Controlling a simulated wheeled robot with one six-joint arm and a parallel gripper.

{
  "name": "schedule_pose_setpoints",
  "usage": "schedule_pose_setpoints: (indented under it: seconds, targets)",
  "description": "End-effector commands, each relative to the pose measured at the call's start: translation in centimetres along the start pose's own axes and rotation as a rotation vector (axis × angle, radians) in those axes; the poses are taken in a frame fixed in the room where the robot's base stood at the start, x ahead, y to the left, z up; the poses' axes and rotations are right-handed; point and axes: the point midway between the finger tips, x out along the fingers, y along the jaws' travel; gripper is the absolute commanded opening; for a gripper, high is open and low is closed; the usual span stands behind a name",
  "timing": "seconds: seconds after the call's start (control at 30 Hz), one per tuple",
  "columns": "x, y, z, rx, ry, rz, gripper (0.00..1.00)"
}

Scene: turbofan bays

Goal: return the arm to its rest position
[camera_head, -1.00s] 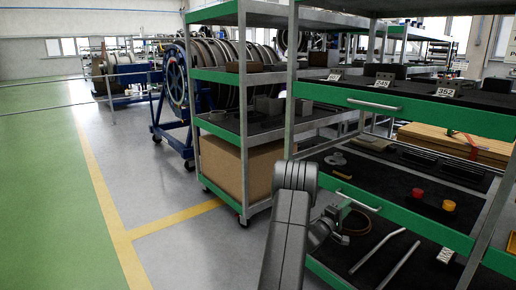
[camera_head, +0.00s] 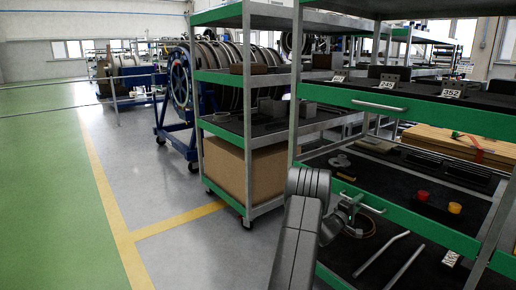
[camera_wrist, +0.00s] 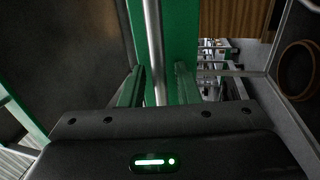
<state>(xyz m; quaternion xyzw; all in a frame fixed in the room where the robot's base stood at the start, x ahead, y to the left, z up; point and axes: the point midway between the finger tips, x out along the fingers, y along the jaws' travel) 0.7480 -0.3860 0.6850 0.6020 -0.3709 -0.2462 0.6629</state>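My gripper (camera_head: 350,205) is at the front of the middle green-edged shelf or drawer, beside its silver handle (camera_head: 372,208). In the wrist view my gripper's two fingers (camera_wrist: 158,88) stand apart, with the metal handle bar (camera_wrist: 154,45) running between them. Gaps show on both sides of the bar, so the gripper looks open. Whether a finger touches the bar cannot be told. My grey arm reaches up from the bottom of the head view and covers part of the rack's lower front.
The rack's green front edge (camera_head: 425,222) is close to my arm. Red and yellow caps (camera_head: 454,208) lie on that level, with metal bars below. A second shelf cart (camera_head: 222,128) holds a cardboard box (camera_head: 225,165). Open floor (camera_head: 60,200) lies left.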

Motion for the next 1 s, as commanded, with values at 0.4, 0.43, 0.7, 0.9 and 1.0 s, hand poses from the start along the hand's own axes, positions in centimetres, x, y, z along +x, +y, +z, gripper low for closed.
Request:
schedule_pose_setpoints:
  seconds: [0.4, 0.43, 0.7, 0.9, 1.0]
  targets:
    - [-6.7, 0.2, -0.2, -0.001, 0.003, 0.001, 0.29]
    - [-7.3, 0.2, -0.1, -0.001, 0.003, 0.001, 0.29]
    - [-12.6, 0.3, -0.2, 0.0, 0.004, 0.004, 0.29]
    - [-10.6, 0.1, 0.1, 0.004, -0.004, 0.008, 0.29]
    - [-8.6, 0.1, 0.1, 0.004, -0.003, 0.007, 0.29]
